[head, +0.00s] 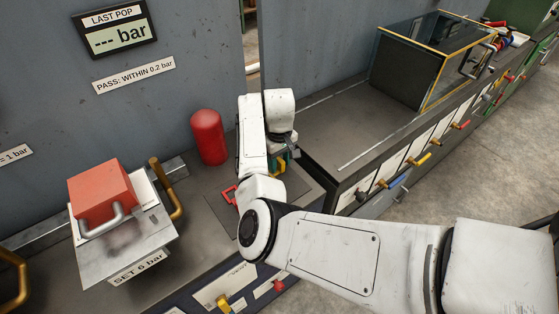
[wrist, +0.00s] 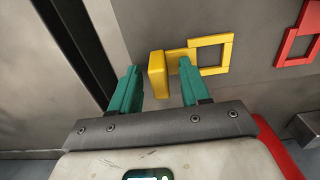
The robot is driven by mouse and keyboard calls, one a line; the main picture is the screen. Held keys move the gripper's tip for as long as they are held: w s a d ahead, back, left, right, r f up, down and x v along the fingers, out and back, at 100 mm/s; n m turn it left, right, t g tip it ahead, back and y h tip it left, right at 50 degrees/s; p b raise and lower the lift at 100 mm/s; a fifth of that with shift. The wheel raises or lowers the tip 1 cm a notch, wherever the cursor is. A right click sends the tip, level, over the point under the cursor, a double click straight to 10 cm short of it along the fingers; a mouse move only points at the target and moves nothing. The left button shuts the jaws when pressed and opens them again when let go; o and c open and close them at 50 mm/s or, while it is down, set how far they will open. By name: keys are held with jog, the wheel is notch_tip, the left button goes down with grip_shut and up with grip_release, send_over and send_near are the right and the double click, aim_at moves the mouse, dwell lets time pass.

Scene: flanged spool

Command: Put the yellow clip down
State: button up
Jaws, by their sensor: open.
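The yellow clip (wrist: 212,53) has a square open loop and an upright block end. In the wrist view it appears to rest on the grey bench top, its block between my fingers. My gripper (wrist: 158,80) has teal fingers, spread open. There is a gap between the left finger and the block; the right finger overlaps the clip's neck, and I cannot tell whether they touch. In the head view my gripper (head: 286,160) is low over the bench beside the wall end, with a bit of yellow (head: 280,167) showing; my arm hides most of it.
A red clip (wrist: 293,38) lies to the right of the yellow one. A red cylinder (head: 208,137) stands by the wall. A red block with a handle (head: 102,190) sits on a metal plate at left. A glass-sided box (head: 434,60) stands on the right bench.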

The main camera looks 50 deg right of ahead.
jog(key=shift+r, duration=0.1)
notch_tip(320, 180, up, 12)
jog(key=b, duration=0.1)
dwell(0.4)
jog(key=shift+b, duration=0.3)
jog(key=shift+c, duration=0.2)
dwell(1.0)
